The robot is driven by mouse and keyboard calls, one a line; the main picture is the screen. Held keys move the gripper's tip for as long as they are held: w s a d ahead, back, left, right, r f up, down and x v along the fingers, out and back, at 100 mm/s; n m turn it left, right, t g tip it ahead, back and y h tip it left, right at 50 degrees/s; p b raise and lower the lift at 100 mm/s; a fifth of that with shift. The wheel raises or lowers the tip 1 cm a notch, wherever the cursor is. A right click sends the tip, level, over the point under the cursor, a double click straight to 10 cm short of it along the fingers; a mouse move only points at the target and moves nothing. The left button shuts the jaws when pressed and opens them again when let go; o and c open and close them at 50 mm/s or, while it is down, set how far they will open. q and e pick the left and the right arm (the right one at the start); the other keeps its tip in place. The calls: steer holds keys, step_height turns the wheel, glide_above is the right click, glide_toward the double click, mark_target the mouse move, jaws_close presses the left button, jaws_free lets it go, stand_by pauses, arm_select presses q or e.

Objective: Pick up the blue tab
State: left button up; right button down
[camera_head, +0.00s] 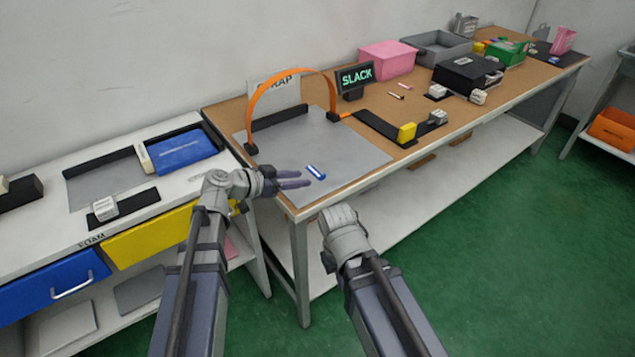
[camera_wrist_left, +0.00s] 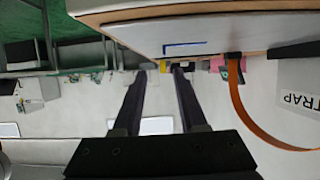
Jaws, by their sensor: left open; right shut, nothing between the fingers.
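The blue tab (camera_head: 316,172), a small blue and white piece, lies on the grey mat (camera_head: 345,158) near the front left corner of the brown-topped bench. My left gripper (camera_head: 296,180) is open and empty, its dark fingers just left of the tab and apart from it. In the left wrist view the fingers (camera_wrist_left: 160,72) stand apart with nothing between them. A blue-edged white shape, seemingly the tab (camera_wrist_left: 185,47), shows above them there. My right arm ends in a grey wrist joint below the bench's front edge; its gripper fingers are hidden.
An orange strap arch (camera_head: 290,75) stands over the mat beside a lit SLACK sign (camera_head: 356,78). A yellow block (camera_head: 407,131) sits on a black strip to the right. The mat around the tab is clear. A white bench with a blue tray (camera_head: 182,152) stands at left.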

mark_target(321, 176)
arm_select(q)
steer(key=shift+w+r, duration=0.1)
steer(key=shift+b+x, duration=0.5)
steer(key=shift+x, duration=0.8)
steer(key=shift+w+d+f, duration=0.15)
steer(key=shift+w+f, duration=0.05)
steer(key=shift+f, duration=0.1)
steer(key=b+x, duration=0.2)
steer(key=x, duration=0.2)
steer(key=shift+w+f, duration=0.2)
steer(key=shift+w, duration=0.15)
jaws_close()
